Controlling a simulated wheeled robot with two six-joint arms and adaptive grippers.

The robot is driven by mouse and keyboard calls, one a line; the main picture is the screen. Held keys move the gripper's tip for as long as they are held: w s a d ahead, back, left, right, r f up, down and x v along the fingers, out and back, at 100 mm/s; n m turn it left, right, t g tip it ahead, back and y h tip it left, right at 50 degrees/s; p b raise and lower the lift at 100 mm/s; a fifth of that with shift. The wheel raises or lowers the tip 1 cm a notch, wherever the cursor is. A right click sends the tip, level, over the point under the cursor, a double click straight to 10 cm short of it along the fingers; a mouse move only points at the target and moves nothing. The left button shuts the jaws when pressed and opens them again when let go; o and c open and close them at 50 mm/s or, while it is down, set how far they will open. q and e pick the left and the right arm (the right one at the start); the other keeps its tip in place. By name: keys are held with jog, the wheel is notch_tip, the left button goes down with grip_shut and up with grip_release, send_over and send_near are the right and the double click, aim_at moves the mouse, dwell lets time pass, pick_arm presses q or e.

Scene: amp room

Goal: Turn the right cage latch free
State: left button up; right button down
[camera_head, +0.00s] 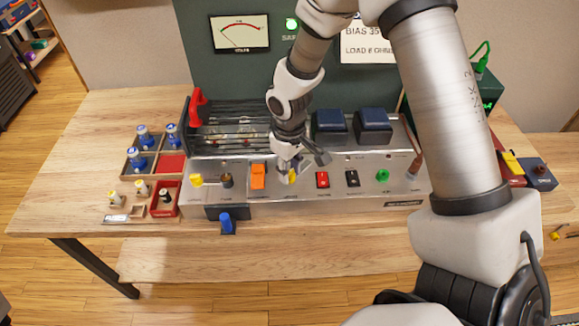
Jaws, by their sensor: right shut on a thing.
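My right gripper (288,168) reaches down in front of the amplifier's silver front panel (330,162). It is shut on a small yellow piece (292,177), which appears to be the right cage latch; the fingers hide most of it, so its angle cannot be told. A similar yellow latch (196,180) sits at the panel's left end. The black-barred cage (232,112) stands on the amplifier behind the panel, with a red handle (196,108) at its left; my right arm covers its right end. My left gripper is not in view.
An orange switch (258,176) is just left of my right gripper, and a red switch (322,180) is to its right. Two dark blue transformers (373,126) stand behind. A tray (131,160) of tubes is at the left. The wooden table (60,200) is clear at far left.

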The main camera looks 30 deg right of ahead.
aim_at(290, 172)
jog(key=m, duration=0.4)
jog(key=shift+m, duration=0.3)
jog(key=m, duration=0.4)
jog(key=shift+b, duration=0.4)
jog(key=shift+m, duration=0.4)
jog(key=c, duration=0.8)
grip_release()
jog(key=shift+c, duration=0.2)
notch_tip(290, 172, up, 12)
